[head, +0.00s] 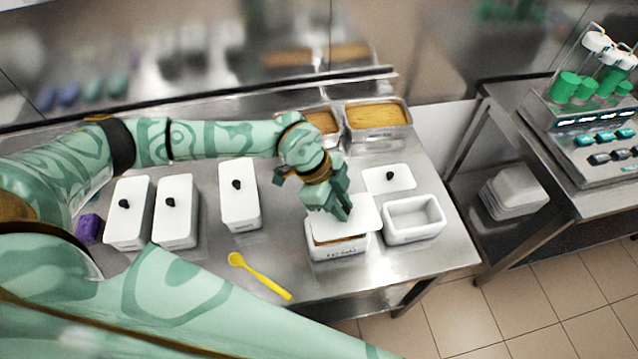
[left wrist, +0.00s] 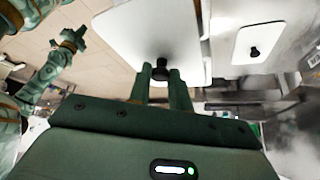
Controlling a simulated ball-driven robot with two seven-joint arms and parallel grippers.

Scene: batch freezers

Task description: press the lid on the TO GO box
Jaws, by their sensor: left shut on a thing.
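My left gripper (head: 342,212) is shut on the dark knob of a white lid (head: 358,223). The lid also shows in the left wrist view (left wrist: 185,30), with its black knob (left wrist: 160,70) between the fingertips. The lid lies over a white box (head: 338,252) with brown contents showing along its front opening. The lid sits off to the right and looks askew, and I cannot tell whether it touches the rim. The front label is too small to read surely. My right gripper (left wrist: 72,40) shows small in the left wrist view; its jaw state is unclear.
An open empty white box (head: 414,219) stands to the right, a loose lid (head: 389,180) behind it. Several lidded white boxes (head: 240,195) stand left. A yellow spoon (head: 260,276) lies in front. Metal pans (head: 378,118) stand at the back.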

